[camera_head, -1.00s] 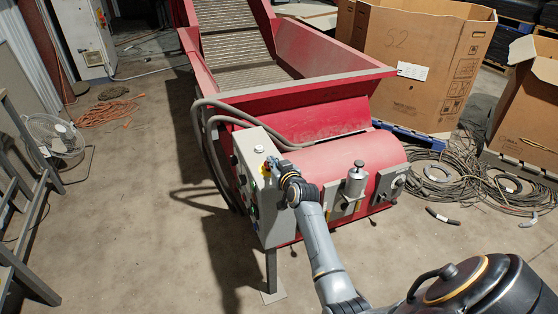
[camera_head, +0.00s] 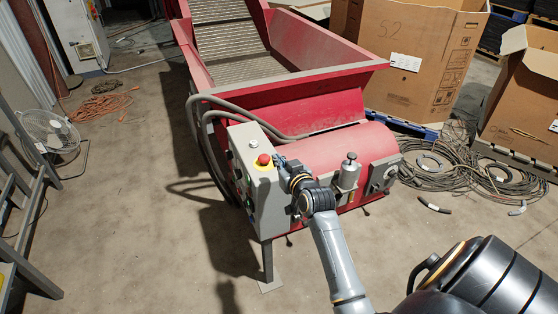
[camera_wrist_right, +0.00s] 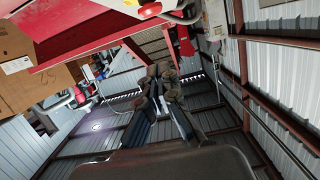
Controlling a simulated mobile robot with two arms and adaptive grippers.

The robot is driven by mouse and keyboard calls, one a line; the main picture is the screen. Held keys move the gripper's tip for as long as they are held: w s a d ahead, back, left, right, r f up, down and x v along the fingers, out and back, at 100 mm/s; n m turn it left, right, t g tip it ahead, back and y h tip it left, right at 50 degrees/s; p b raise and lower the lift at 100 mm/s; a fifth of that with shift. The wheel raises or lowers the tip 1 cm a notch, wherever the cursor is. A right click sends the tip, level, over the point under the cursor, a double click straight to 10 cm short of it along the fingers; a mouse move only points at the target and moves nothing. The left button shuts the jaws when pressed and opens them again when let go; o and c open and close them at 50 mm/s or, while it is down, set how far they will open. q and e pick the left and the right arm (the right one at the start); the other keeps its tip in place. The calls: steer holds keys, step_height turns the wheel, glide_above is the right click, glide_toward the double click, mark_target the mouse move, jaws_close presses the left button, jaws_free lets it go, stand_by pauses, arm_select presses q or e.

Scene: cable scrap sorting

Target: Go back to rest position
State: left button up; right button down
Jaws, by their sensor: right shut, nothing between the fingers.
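A small gap seems to lie between the fingertips and the button. In the right wrist view the dark fingers of my right gripper (camera_wrist_right: 158,82) are together with nothing held. A red button with a yellow ring (camera_wrist_right: 150,10) shows at the top of that view. My left gripper is not in view.
The red conveyor machine (camera_head: 315,90) stands beside the control box, with grey hoses (camera_head: 215,98) looping behind it. Cardboard boxes (camera_head: 420,60) and cable coils (camera_head: 455,170) are on the right. A fan (camera_head: 50,135) stands at the left. The floor left of the machine is mostly clear.

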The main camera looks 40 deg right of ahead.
stand_by(0.4)
